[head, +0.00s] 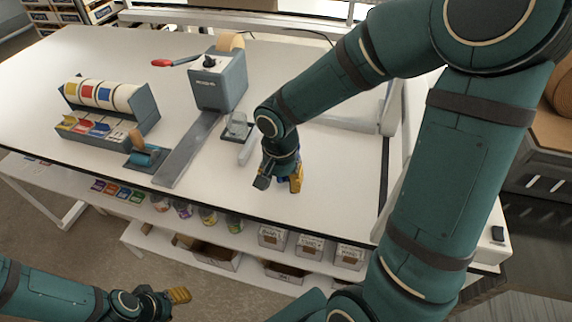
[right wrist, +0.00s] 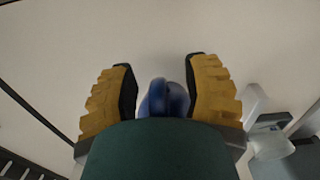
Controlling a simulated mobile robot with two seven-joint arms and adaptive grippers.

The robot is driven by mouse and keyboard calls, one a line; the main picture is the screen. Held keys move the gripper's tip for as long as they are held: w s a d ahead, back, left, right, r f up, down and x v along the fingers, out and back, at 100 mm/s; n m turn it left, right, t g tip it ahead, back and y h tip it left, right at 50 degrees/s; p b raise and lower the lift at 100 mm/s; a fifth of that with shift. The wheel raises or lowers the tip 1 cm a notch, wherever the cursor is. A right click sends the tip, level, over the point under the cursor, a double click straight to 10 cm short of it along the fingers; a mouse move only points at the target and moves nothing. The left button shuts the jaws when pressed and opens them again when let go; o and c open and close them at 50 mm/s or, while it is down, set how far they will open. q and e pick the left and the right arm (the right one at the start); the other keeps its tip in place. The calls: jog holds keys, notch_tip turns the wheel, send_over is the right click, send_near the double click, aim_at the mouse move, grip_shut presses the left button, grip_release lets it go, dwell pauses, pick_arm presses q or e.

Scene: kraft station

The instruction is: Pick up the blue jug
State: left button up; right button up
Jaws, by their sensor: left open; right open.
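The blue jug (right wrist: 165,101) shows in the right wrist view, between the two yellow-and-black fingers of my right gripper (right wrist: 164,92). Its lower part is hidden behind the green gripper body. The fingers are open on either side of it; I cannot tell whether either one touches it. In the head view my right gripper (head: 280,184) points down over the white table, and the jug is mostly hidden by it. My left gripper (head: 172,299) is open and empty at the lower left, in front of the table and away from the jug.
On the white table (head: 330,195) stand a grey dispenser machine (head: 218,80), a rack of coloured rolls (head: 105,108) and a small clear container (head: 238,127) near my right wrist. Boxes (head: 311,245) and jars sit on the shelf below. The table right of my right gripper is clear.

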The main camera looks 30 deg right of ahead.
jog(key=shift+o, duration=0.2)
grip_shut()
jog(key=shift+r, duration=0.1)
dwell(0.4)
